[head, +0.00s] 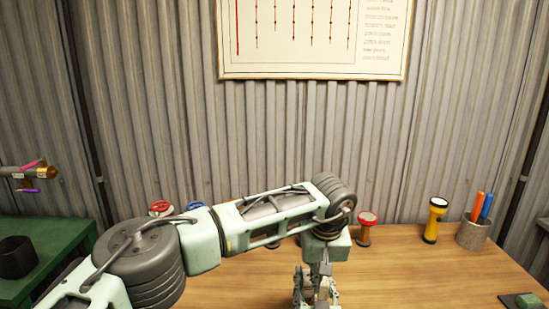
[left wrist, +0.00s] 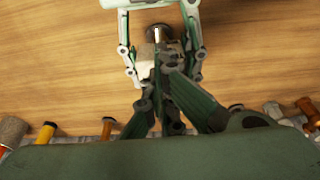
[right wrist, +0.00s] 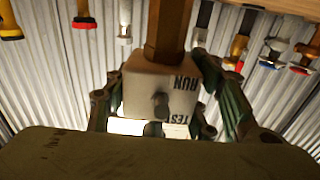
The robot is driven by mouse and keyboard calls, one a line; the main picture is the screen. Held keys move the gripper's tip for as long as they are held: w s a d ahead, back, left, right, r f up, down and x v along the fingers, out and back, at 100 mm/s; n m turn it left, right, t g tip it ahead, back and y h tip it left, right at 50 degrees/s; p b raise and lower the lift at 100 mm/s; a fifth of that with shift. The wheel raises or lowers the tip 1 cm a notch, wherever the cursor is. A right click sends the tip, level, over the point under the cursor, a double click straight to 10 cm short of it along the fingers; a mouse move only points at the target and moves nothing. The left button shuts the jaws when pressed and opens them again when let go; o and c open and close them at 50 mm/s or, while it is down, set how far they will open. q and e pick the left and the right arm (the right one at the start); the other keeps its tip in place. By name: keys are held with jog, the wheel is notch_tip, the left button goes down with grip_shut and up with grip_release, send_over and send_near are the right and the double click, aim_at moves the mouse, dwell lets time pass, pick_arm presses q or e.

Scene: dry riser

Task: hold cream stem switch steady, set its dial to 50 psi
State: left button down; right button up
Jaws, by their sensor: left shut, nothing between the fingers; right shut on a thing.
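The cream stem switch (right wrist: 138,85) shows in the right wrist view as a cream block lettered RUN and TEST, with a brown stem (right wrist: 170,28) and a dark knob on its face. My right gripper (right wrist: 156,112) is shut on the block, fingers on both sides. In the left wrist view the block (left wrist: 147,68) is partly hidden by my left gripper (left wrist: 160,62), which is shut and empty, its tips in front of the block. Whether they touch the dial cannot be told. In the head view my left gripper (head: 316,288) points down over the table; the dial reading is not legible.
On the wooden table (head: 400,275) stand a red-topped piece (head: 366,228), a yellow flashlight (head: 435,220) and a pen cup (head: 474,234). Red (head: 160,208) and blue (head: 195,205) pieces stand behind my left arm. A corrugated wall is behind. The table's right middle is clear.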

pick_arm(q)
jog(key=shift+a+f, duration=0.25)
jog(key=shift+a, duration=0.1)
notch_tip(320, 180, up, 6)
jog(key=shift+s+d+r, duration=0.2)
jog(key=shift+s, duration=0.1)
dwell(0.4)
jog(key=shift+r, duration=0.1)
jog(key=shift+d+f, duration=0.2)
jog(key=shift+f, duration=2.95)
jog(key=shift+w+a+f, duration=0.1)
jog(key=shift+w+f, duration=0.05)
jog(key=shift+w, duration=0.3)
